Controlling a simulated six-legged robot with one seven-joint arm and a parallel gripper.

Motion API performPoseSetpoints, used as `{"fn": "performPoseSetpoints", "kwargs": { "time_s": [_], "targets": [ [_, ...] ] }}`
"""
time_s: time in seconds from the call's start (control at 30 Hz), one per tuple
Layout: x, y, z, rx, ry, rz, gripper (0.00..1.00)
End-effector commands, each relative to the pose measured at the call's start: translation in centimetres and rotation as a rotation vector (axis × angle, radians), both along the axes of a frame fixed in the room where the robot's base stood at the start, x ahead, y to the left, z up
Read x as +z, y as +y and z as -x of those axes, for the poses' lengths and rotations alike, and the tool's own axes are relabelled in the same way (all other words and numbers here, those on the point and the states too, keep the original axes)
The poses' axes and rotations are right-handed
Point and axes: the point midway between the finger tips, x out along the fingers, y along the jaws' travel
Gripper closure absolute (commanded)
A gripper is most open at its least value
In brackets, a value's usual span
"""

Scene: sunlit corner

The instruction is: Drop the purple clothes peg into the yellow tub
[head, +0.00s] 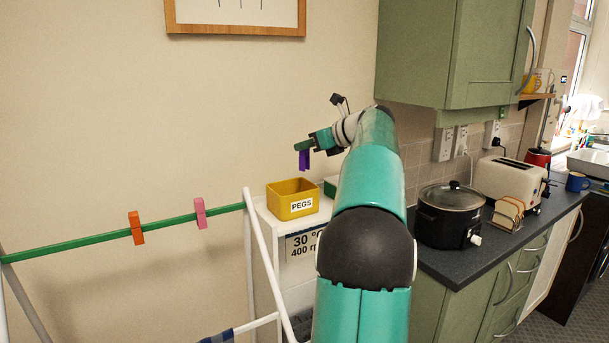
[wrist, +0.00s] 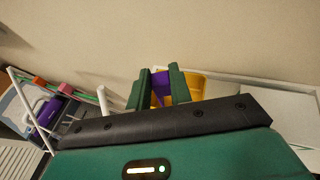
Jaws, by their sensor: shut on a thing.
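The purple clothes peg (head: 304,160) hangs from my gripper (head: 308,146) in the head view. My gripper is shut on the peg, and the peg points downward. In the wrist view the peg (wrist: 161,88) shows between the two green fingers of my gripper (wrist: 160,80). The yellow tub (head: 292,199), labelled "PEGS", stands on a white surface below the peg, with a gap between them. In the wrist view part of the tub (wrist: 215,88) shows behind and right of the fingers. The inside of the tub is mostly hidden.
A drying rack's green rail (head: 80,240) holds an orange peg (head: 136,228) and a pink peg (head: 200,213). A green thing (head: 331,187) sits right of the tub, partly hidden by my arm. A slow cooker (head: 449,215) and toaster (head: 511,178) stand on the counter.

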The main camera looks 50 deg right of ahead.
Motion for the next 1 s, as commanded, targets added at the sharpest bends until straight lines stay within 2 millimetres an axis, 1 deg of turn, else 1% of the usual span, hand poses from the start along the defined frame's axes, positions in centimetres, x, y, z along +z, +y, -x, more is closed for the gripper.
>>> {"fn": "performPoseSetpoints", "kwargs": {
  "time_s": [0.03,0.07,0.2,0.33,0.53,0.73,0.8,1.0],
  "targets": [
    [-0.6,-0.9,-0.8,0.001,0.001,0.000,1.00],
    [-1.0,-1.3,-1.2,0.001,0.001,-0.002,1.00],
    [-3.7,-2.8,-2.5,0.002,0.001,-0.003,1.00],
    [-5.1,-3.8,-3.3,0.001,-0.001,0.000,1.00],
    [-6.4,-4.6,-4.0,0.002,0.000,-0.001,1.00],
    [-9.2,-4.7,-4.1,0.001,0.000,-0.002,1.00],
    [-9.5,-4.7,-4.0,0.001,-0.001,0.000,1.00],
    [-9.5,-4.7,-4.1,0.001,-0.001,0.001,1.00]
  ]
}}
